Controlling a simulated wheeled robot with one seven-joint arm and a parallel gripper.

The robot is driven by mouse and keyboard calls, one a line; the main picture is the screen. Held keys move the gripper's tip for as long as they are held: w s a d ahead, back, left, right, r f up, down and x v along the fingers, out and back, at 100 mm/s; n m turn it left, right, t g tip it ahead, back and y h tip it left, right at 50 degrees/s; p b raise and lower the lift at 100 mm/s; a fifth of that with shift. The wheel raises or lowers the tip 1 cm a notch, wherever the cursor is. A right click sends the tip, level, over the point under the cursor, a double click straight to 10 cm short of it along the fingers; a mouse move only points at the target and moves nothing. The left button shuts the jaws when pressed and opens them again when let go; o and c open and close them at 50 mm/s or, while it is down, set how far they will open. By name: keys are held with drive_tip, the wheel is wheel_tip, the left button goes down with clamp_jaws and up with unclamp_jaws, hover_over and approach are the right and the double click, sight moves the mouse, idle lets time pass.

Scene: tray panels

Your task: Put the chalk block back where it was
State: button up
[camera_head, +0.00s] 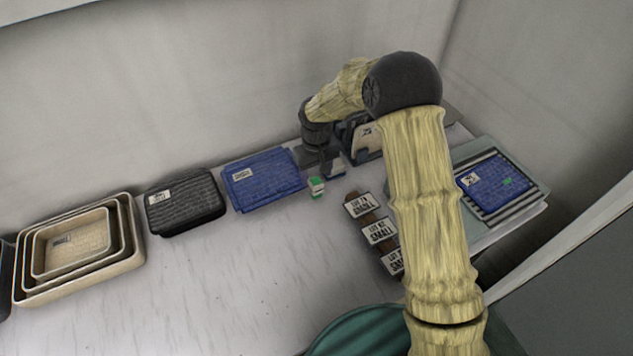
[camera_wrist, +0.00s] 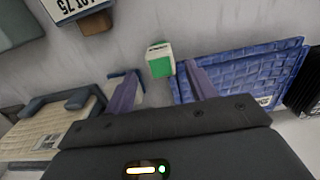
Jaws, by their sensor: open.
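A small green and white block (camera_head: 316,187), which looks like the chalk block, stands on the pale table just right of a blue woven panel (camera_head: 262,180). In the wrist view the block (camera_wrist: 160,62) lies beyond and between my fingertips, apart from them, with a label too small to read. My gripper (camera_head: 333,168) is low over the table just behind the block. In the wrist view my gripper (camera_wrist: 162,88) has its two fingers spread, with nothing held between them. The blue panel also shows close by the right finger in the wrist view (camera_wrist: 245,68).
Labelled plates (camera_head: 379,231) on a brown strip lie right of the block. A black case (camera_head: 184,201) and nested beige trays (camera_head: 130,232) stand left. A striped tray (camera_head: 530,198) at right holds a blue panel with a small green patch (camera_head: 507,181). The front table is clear.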

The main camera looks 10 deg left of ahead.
sight(316, 182)
wheel_tip(316, 182, up, 6)
drive_tip(key=shift+r, duration=0.25)
idle(0.6)
drive_tip(key=s+d+r+m+t, duration=0.1)
drive_tip(key=s+d+r+m, duration=0.2)
drive_tip(key=d, duration=0.5)
drive_tip(key=s+d+r+m, duration=0.1)
drive_tip(key=s+d+r, duration=0.3)
drive_tip(key=d, duration=0.5)
drive_tip(key=s+d+m+t, duration=0.1)
drive_tip(key=s+d+m, duration=0.2)
drive_tip(key=s+d, duration=0.6)
drive_tip(key=s, duration=0.3)
drive_tip(key=shift+s+t, duration=0.15)
drive_tip(key=shift+t, duration=0.15)
